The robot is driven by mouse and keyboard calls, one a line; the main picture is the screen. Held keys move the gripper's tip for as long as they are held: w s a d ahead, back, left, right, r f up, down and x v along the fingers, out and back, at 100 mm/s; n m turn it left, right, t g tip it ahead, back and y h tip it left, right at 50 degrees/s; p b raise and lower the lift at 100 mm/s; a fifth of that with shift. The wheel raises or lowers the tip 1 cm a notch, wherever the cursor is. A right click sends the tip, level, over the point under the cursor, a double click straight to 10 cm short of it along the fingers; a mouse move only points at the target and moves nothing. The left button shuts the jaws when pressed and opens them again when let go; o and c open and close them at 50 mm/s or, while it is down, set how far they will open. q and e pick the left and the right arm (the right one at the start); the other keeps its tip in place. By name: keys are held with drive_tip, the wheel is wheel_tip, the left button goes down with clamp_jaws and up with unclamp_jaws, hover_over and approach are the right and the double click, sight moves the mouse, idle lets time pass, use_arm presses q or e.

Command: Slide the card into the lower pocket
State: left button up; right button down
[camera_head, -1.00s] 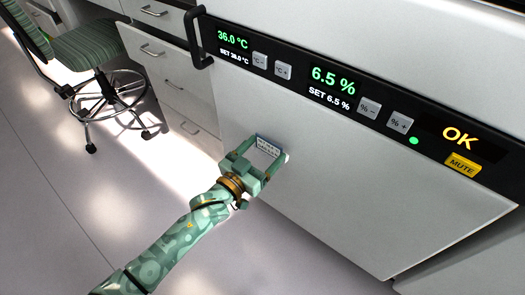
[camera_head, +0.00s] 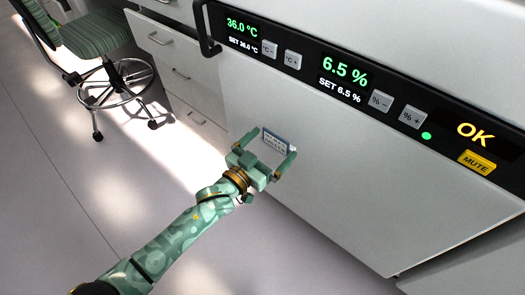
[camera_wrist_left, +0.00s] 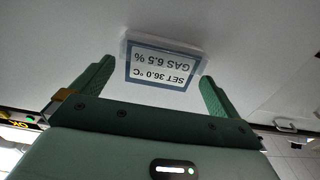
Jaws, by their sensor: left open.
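The card (camera_head: 275,141) is a small white label with a dark blue border. In the left wrist view the card (camera_wrist_left: 160,67) reads "SET 36.0 °C GAS 6.5 %" upside down. A pale, translucent pocket (camera_wrist_left: 165,39) shows at the card's upper edge in that view, against the white door. I cannot tell how far the card sits in it. My left gripper (camera_head: 275,143) is open at the door front, with one green finger on each side of the card. The fingers (camera_wrist_left: 157,73) show gaps to the card in the wrist view. My right gripper is not in view.
The white door (camera_head: 350,180) fills the right side, below a black control panel (camera_head: 345,78) with readouts and buttons. A dark handle (camera_head: 203,27) juts out at the panel's left end. Drawers (camera_head: 180,65) and a green chair (camera_head: 97,32) stand left.

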use_arm(q)
drive_tip(key=r+p+v, duration=0.1)
drive_tip(key=p+v, duration=0.5)
drive_tip(key=v, duration=1)
drive_tip(key=shift+s+f, duration=0.15)
drive_tip(key=shift+f, duration=0.35)
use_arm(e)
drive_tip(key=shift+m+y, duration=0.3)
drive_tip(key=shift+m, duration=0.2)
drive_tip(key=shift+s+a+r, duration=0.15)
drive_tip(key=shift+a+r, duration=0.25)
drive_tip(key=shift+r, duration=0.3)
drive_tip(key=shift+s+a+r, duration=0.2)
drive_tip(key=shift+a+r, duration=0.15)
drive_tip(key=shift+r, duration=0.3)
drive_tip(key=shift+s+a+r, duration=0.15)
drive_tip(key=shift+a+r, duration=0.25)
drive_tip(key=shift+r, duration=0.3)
use_arm(q)
drive_tip(key=shift+a, duration=0.1)
